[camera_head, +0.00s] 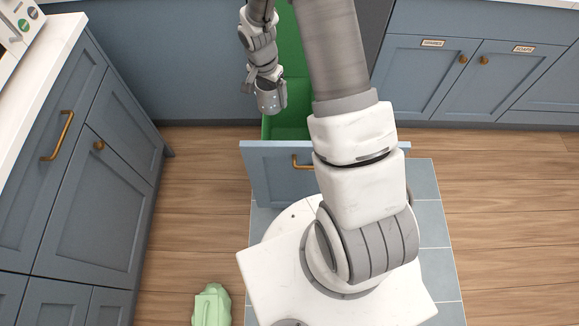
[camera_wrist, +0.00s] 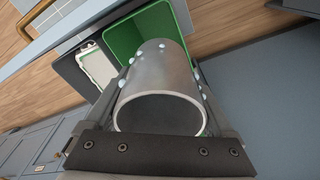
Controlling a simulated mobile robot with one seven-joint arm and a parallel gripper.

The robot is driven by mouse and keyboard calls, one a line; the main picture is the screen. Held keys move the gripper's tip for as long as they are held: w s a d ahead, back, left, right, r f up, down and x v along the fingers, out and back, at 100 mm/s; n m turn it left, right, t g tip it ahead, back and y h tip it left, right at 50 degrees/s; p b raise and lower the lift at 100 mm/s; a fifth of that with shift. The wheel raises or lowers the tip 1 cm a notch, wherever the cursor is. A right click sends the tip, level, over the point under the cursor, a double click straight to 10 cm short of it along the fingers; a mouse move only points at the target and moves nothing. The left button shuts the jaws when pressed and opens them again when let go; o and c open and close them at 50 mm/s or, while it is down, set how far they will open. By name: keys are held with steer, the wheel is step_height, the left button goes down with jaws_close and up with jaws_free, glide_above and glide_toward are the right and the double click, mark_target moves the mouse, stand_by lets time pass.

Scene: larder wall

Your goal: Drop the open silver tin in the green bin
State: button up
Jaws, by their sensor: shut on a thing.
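The open silver tin (camera_wrist: 158,80) is held between the fingers of my gripper (camera_head: 262,82). Its open mouth faces the wrist camera, and pale droplets or specks dot its outside. The tin also shows in the head view (camera_head: 271,97), hanging below the fingers. The green bin (camera_head: 287,124) sits in a pulled-out drawer; part of it is hidden behind my arm. The tin is above the bin's left side in the head view. In the wrist view the green bin (camera_wrist: 122,42) lies beyond the tin.
The drawer has a blue front (camera_head: 277,175) with a brass handle. A dark bin (camera_wrist: 75,72) with a white item in it stands beside the green one. A pale green bag-like object (camera_head: 211,306) lies on the floor. Blue cabinets stand left and right.

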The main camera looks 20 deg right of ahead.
steer(key=d+f+m+b, duration=0.3)
steer(key=f+b, duration=0.3)
steer(key=f, duration=0.9)
steer(key=d+f+m+b, duration=0.3)
steer(key=f+b, duration=0.3)
steer(key=f, duration=0.9)
steer(key=d+f+m+g+b, duration=0.1)
steer(key=d+f+m+b, duration=0.2)
steer(key=f, duration=1.3)
steer(key=m+b, duration=0.1)
steer(key=b, duration=0.2)
steer(key=shift+s+d, duration=0.1)
steer(key=shift+f+b, duration=0.35)
steer(key=shift+b, duration=0.1)
steer(key=shift+f+b, duration=0.3)
steer(key=shift+r, duration=0.1)
steer(key=o, duration=1.3)
steer(key=shift+c, duration=0.2)
